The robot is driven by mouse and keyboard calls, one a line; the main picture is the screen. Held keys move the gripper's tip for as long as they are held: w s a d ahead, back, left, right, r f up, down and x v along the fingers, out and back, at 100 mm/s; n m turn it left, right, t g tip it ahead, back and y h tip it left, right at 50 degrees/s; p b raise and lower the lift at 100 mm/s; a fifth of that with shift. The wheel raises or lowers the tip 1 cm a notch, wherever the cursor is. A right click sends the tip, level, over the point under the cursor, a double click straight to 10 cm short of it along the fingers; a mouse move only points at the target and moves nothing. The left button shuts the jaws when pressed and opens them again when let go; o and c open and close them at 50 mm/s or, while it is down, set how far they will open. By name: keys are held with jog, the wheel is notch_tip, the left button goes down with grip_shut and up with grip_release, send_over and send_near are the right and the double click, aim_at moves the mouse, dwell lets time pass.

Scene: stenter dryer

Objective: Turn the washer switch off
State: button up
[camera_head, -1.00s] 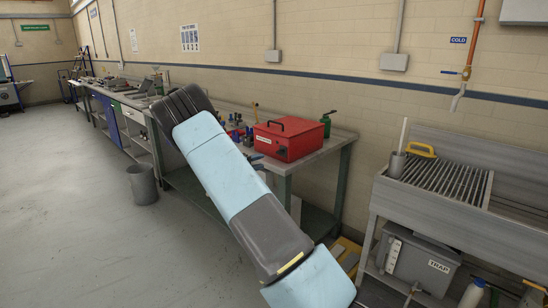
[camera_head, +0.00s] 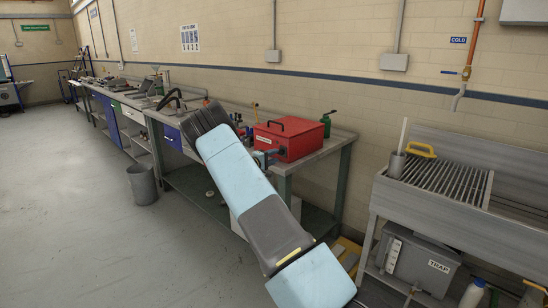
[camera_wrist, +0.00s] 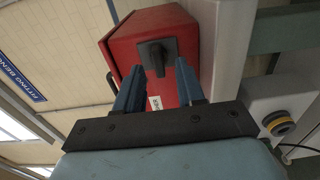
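A red box (camera_head: 298,135) with a black top handle stands on the bench in the head view. In the wrist view the red box (camera_wrist: 180,28) fills the upper middle, and a black switch knob (camera_wrist: 155,56) sticks out of its face. I take this knob for the washer switch. My gripper (camera_wrist: 159,68) is open, with its two blue fingers apart and pointing at that face. The knob appears between and just beyond the fingertips; contact is not visible. A white label (camera_wrist: 156,103) shows partly between the fingers. In the head view the knob is not clear.
The bench (camera_head: 335,142) runs along the wall, with tools and small parts left of the box. A green can (camera_head: 326,124) stands behind the box. A grated sink unit (camera_head: 450,182) is at right. A grey bin (camera_head: 142,184) stands on open floor at left.

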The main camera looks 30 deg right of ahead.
aim_at(280, 153)
jog(key=shift+x, duration=1.2)
grip_shut()
